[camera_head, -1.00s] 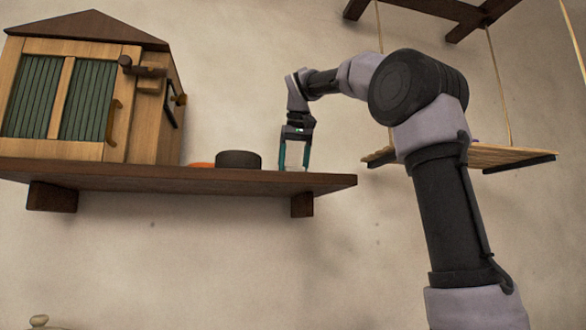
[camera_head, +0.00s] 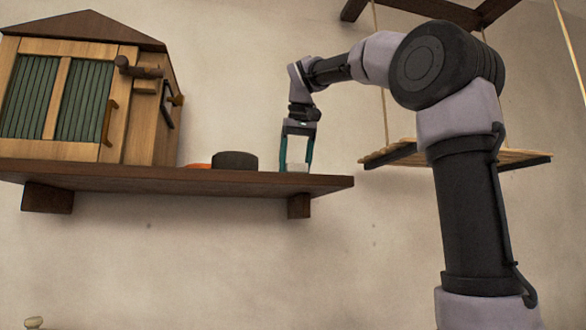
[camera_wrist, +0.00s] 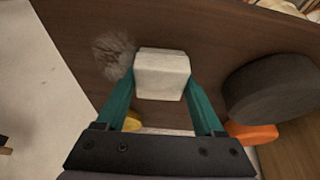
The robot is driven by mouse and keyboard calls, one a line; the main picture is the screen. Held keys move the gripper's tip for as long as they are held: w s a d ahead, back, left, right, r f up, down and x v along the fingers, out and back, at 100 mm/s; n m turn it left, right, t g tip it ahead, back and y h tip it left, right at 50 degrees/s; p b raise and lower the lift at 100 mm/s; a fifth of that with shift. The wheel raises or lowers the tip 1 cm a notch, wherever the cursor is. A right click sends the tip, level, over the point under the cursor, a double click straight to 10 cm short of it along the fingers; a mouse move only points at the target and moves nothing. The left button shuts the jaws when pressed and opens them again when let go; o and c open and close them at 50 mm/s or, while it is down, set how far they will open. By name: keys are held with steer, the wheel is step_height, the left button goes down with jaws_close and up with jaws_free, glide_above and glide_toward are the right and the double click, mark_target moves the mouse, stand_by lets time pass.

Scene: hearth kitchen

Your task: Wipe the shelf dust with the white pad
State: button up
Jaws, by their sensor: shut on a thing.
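The white pad (camera_wrist: 162,72) is a small pale block between the two teal fingers of my gripper (camera_wrist: 163,88) in the wrist view. My gripper (camera_head: 297,160) is shut on the pad, low over the right end of the dark wooden shelf (camera_head: 180,180). In the head view the pad (camera_head: 297,167) shows at the shelf top; I cannot tell for certain whether it touches. A greyish dust patch (camera_wrist: 112,53) lies on the shelf just left of the pad in the wrist view. The dust is not visible in the head view.
A dark round object (camera_head: 235,161) and an orange item (camera_head: 198,166) sit on the shelf left of my gripper. A wooden house-shaped cabinet (camera_head: 88,90) fills the shelf's left part. A hanging slatted shelf (camera_head: 405,155) is to the right. A yellow thing (camera_wrist: 132,122) shows beneath the fingers.

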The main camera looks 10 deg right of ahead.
mark_target(307, 164)
steer(key=shift+s+f, duration=0.1)
steer(key=shift+s, duration=1.1)
steer(key=shift+s+f, duration=0.1)
steer(key=shift+s, duration=0.3)
steer(key=shift+c, duration=0.6)
steer(key=shift+s+f, duration=0.1)
steer(key=shift+s, duration=0.4)
steer(key=shift+d, duration=1)
steer(key=shift+w+r, duration=0.15)
steer(key=shift+w, duration=0.85)
steer(key=shift+w+r, duration=0.15)
steer(key=shift+w, duration=0.85)
steer(key=shift+w+f, duration=0.2)
steer(key=shift+w, duration=2.75)
steer(key=shift+d+r, duration=0.1)
steer(key=shift+d, duration=0.95)
steer(key=shift+s+a, duration=0.1)
steer(key=shift+s, duration=4.95)
steer(key=shift+r, duration=3.1)
